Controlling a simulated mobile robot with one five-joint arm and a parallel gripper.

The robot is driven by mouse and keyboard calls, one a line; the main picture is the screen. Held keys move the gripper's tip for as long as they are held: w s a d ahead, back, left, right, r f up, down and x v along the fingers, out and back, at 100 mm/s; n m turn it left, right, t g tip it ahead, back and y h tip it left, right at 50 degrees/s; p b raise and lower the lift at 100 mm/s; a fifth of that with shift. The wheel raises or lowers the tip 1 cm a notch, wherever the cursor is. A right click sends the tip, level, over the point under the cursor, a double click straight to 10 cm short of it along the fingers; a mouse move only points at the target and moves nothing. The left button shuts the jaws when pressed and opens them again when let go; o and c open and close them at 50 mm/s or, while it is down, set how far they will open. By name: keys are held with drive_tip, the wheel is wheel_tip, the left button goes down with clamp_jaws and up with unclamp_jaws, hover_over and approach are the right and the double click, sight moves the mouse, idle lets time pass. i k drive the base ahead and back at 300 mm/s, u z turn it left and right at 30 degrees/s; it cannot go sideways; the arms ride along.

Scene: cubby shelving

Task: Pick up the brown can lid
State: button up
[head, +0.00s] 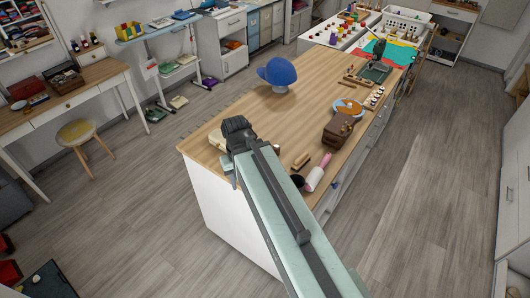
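My gripper (237,128) is a dark shape at the end of my pale green arm, over the near left end of the wooden-topped island (238,108). I see it from behind, so its fingertips and anything between them are hidden. A pale object (216,140) shows just left of the gripper, partly covered by it. I cannot make out a brown can lid for certain.
A blue cap (277,73) stands mid-island. A brown leather case (338,130), a small brown block (301,162) and a pink-and-white roll (315,178) lie along the right side. A desk (80,98) and stool (77,133) stand left. The floor (140,200) between is clear.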

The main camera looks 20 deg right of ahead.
sight(276, 147)
drive_tip(key=u, duration=1.95)
drive_tip(key=k, duration=0.65)
drive_tip(key=z, duration=0.45)
drive_tip(key=i, duration=1)
drive_tip(key=u, duration=0.05)
